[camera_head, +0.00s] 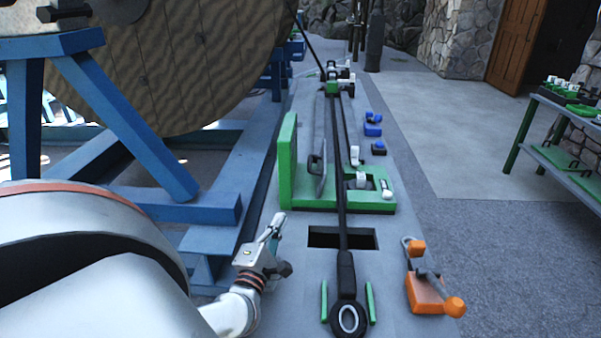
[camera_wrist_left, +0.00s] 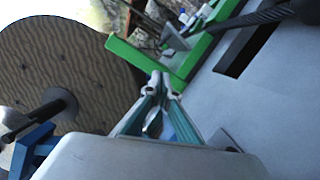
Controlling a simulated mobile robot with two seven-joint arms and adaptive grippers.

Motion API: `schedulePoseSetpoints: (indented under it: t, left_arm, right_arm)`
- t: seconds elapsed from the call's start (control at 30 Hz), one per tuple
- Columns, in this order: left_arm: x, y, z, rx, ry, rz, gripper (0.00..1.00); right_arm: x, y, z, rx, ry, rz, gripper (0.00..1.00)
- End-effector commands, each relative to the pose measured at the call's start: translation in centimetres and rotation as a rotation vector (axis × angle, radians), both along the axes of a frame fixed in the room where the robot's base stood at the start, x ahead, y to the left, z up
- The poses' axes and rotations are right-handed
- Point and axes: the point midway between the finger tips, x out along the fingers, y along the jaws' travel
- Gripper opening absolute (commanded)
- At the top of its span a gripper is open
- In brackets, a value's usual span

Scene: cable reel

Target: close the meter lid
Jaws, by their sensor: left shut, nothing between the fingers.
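The meter (camera_head: 352,198) has a green base and a tall green side wall, and sits on the long grey bench ahead of my left gripper. Its grey lid (camera_head: 323,150) stands upright, open, beside the black cable, with a small dark handle on its near edge. White parts show in the open meter to the right. My left gripper (camera_head: 274,228) is shut and empty, in front of the green wall and apart from it. In the left wrist view the closed fingertips (camera_wrist_left: 159,86) point toward the meter's green wall (camera_wrist_left: 143,60). My right gripper is out of view.
A black cable (camera_head: 342,225) runs along the bench over a dark slot to a ring end (camera_head: 348,318). An orange clamp (camera_head: 432,292) lies at right. Blue blocks (camera_head: 372,128) sit farther back. A large wooden reel (camera_head: 200,60) on a blue frame stands left.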

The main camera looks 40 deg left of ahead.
Motion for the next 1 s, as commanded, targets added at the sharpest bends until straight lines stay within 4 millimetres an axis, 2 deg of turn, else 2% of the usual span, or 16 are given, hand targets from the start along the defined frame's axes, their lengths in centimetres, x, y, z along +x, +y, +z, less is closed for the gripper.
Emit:
schedulePoseSetpoints:
  t: [0.17,0.8,1.0]
  left_arm:
    - [1.6,0.8,0.3,0.002,-0.002,0.000,0.00]
    - [12.6,6.6,1.3,0.003,-0.002,0.001,0.00]
    - [15.6,8.2,1.5,0.002,-0.001,0.001,0.00]
  right_arm:
    - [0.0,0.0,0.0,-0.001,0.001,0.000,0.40]
    - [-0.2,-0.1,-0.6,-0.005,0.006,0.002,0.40]
    - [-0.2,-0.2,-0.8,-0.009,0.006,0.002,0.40]
